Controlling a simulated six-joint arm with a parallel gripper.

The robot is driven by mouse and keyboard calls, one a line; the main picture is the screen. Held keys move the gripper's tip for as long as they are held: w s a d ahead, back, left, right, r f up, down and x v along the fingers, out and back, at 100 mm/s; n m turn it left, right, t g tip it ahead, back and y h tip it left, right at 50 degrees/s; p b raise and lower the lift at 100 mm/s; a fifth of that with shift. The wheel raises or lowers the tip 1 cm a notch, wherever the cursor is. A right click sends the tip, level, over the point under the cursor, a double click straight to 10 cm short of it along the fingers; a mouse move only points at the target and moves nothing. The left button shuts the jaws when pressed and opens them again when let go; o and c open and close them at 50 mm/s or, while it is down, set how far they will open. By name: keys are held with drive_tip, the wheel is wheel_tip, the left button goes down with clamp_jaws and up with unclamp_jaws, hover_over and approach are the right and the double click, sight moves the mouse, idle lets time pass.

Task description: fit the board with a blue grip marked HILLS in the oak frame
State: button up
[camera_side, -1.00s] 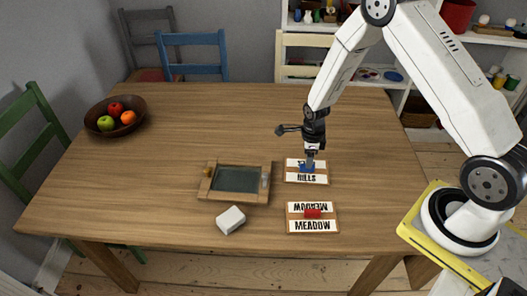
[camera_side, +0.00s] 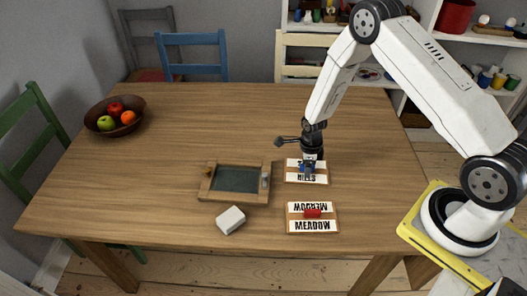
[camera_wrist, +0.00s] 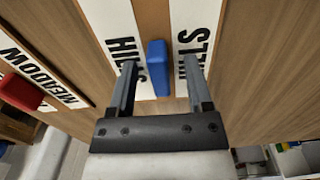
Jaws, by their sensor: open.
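The HILLS board (camera_side: 318,181) lies flat on the table, white with black lettering, and its blue grip (camera_wrist: 158,68) stands up from its middle. My gripper (camera_side: 308,167) is low over this board. In the wrist view my open gripper (camera_wrist: 157,66) has one finger on each side of the blue grip, with gaps showing. The side view does not show whether the fingers touch the board. The oak frame (camera_side: 205,188) lies left of the board, with a dark slate-coloured inside and small pegs or knobs on its left and right sides.
A MEADOW board (camera_side: 297,226) with a red grip (camera_side: 312,213) lies just in front of the HILLS board. A white block (camera_side: 231,220) sits in front of the frame. A fruit bowl (camera_side: 95,126) stands at the far left. The table's back middle is clear.

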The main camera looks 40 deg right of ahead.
clamp_jaws()
drive_tip(key=shift+r, duration=0.2)
drive_tip(key=shift+r, duration=0.8)
drive_tip(key=s+a+r, duration=0.2)
drive_tip(key=s+r, duration=0.9)
drive_tip(key=s, duration=0.2)
drive_tip(key=shift+s+a, duration=0.15)
drive_tip(key=shift+s, duration=0.25)
